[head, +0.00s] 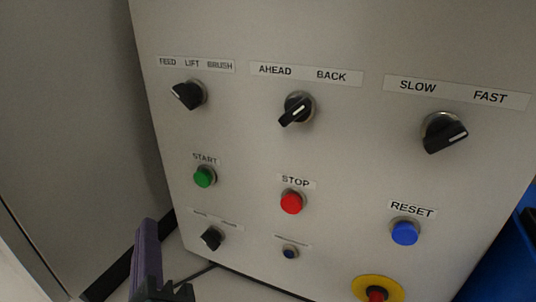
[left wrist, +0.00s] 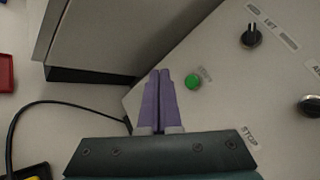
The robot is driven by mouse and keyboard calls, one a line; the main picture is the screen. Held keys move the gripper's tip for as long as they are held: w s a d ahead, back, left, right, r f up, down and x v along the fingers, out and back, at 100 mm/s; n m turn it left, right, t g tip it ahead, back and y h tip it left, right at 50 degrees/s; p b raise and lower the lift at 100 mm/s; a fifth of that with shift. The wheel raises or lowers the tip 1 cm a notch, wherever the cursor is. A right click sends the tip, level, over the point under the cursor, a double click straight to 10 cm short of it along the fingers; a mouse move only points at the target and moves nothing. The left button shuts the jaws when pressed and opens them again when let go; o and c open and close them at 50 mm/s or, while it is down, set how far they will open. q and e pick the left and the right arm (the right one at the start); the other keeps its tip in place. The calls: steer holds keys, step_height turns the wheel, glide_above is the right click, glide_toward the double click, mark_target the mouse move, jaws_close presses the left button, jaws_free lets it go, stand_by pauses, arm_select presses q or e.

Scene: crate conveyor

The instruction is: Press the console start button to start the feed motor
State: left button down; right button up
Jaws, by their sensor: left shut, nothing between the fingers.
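The green start button (head: 204,176) sits on the light grey console panel (head: 245,135), under the START label, at the left in the head view. It also shows in the left wrist view (left wrist: 193,82), just right of my fingertips. My left gripper (head: 147,224) has purple fingers pressed together with nothing between them. In the head view it is below and left of the button; in the left wrist view its tips (left wrist: 160,72) appear apart from the button. The FEED/LIFT/BRUSH knob (head: 189,94) has its white mark towards the FEED side. My right gripper is not in view.
The panel also has a red stop button (head: 291,202), a blue reset button (head: 405,233), an AHEAD/BACK knob (head: 297,109), a SLOW/FAST knob (head: 443,133) and a red emergency button on a yellow disc (head: 377,289). A black cable (left wrist: 70,104) lies left of my gripper.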

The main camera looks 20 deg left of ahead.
mark_target(202, 179)
arm_select(q)
steer(key=w+b, duration=0.2)
steer(key=w, duration=0.5)
steer(key=shift+d, duration=0.3)
steer(key=shift+w, duration=0.2)
stand_by(1.6)
steer(key=shift+w, duration=0.25)
steer(key=shift+w+b, duration=0.4)
steer(key=shift+w, duration=0.05)
stand_by(0.6)
stand_by(0.3)
steer(key=shift+s+p, duration=0.5)
steer(key=shift+s, duration=0.35)
